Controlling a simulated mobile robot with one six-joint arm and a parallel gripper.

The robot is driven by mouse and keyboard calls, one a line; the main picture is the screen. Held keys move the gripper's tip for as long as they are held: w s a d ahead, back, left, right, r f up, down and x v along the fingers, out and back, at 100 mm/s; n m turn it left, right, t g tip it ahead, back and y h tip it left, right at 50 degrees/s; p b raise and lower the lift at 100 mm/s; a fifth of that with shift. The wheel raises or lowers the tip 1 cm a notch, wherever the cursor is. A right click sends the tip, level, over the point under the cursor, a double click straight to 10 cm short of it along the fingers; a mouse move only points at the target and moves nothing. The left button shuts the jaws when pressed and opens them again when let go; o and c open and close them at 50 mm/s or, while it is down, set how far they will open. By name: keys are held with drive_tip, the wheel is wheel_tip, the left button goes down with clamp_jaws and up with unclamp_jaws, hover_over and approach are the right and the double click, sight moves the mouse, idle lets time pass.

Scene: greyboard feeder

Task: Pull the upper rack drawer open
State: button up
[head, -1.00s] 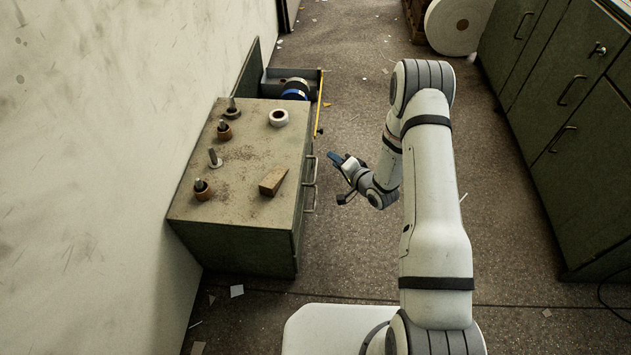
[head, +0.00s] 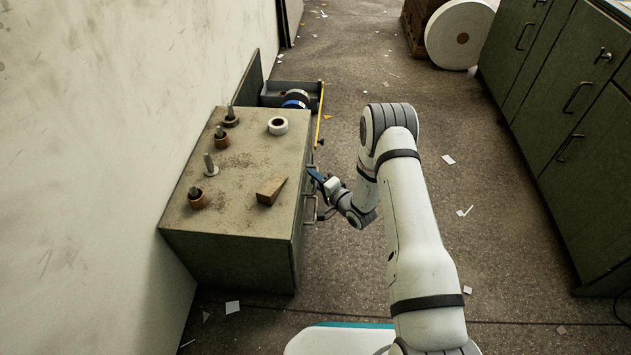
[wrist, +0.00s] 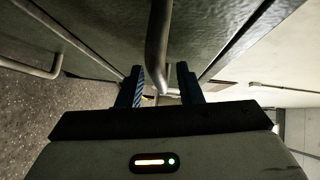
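The rack is a grey-green cabinet (head: 230,254) with drawer handles on its right side. The upper drawer's handle (wrist: 157,45) is a metal bar that runs between the two fingers of my gripper (wrist: 160,82) in the wrist view. The fingers stand apart with a gap on each side of the bar, so my gripper is open around it. In the head view my gripper (head: 318,178) is at the rack's drawer side, partly hiding the handle. The lower handle (wrist: 42,42) shows at the left of the wrist view. The upper drawer front (wrist: 210,30) looks closed.
On the rack top are several spindles, a white roll (head: 278,126) and a wooden wedge (head: 271,190). An open grey tray (head: 275,92) with rolls stands behind. Green cabinets (head: 560,100) line the right side. The floor between (head: 480,250) is mostly clear, with paper scraps.

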drive_tip(key=shift+c, duration=0.5)
clamp_jaws()
drive_tip(key=shift+a, duration=0.15)
